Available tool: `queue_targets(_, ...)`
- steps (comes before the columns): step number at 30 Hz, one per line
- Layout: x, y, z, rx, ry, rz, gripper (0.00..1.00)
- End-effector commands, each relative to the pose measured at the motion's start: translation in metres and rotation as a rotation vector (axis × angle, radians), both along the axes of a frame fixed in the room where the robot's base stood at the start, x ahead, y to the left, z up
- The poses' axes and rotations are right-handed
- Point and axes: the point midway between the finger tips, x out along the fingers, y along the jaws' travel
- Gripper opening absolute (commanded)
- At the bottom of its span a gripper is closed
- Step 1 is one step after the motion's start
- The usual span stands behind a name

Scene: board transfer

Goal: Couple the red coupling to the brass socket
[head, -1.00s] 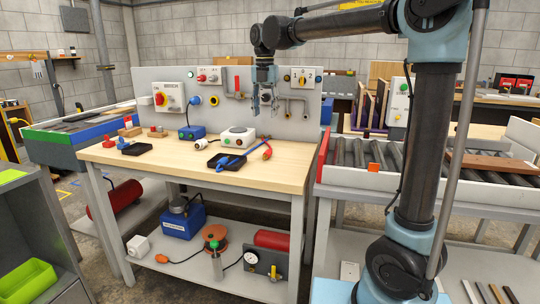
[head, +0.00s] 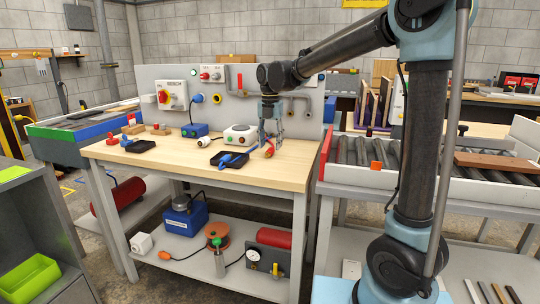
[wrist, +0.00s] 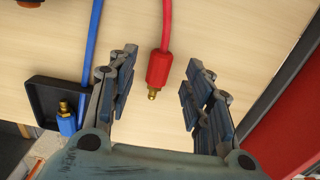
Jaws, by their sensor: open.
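The red coupling (wrist: 158,68) with a brass tip lies on the wooden bench top at the end of a red hose. In the wrist view it shows between the two spread fingers of my gripper (wrist: 161,78), which is open and empty. In the head view my gripper (head: 271,143) hangs low over the bench's right part, with the red coupling (head: 269,151) at its fingertips. I cannot tell whether they touch. I cannot make out the brass socket for certain; a yellow-ringed round fitting (head: 217,98) is on the back panel, and my arm hides part of that panel.
A blue hose with a blue, brass-tipped coupling (wrist: 67,118) lies in a black tray (wrist: 40,92) left of my gripper. A white device with a round top (head: 240,134) stands behind the tray. The roller conveyor's red end (head: 324,157) is right of the bench.

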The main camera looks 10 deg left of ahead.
Motion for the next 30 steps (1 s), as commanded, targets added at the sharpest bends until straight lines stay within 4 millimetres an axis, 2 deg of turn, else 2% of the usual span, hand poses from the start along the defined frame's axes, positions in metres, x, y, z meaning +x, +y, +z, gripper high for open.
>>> queue_targets(3,0.001,0.000,-0.017,0.000,0.000,0.000,0.46)
queue_targets(6,0.001,0.000,-0.025,0.000,0.000,0.000,0.46)
queue_targets(15,0.000,0.000,-0.029,0.000,0.000,0.001,0.46)
queue_targets(21,0.000,0.001,-0.029,0.000,0.000,0.001,0.01)
queue_targets(30,-0.001,0.001,-0.028,0.000,0.000,0.003,0.00)
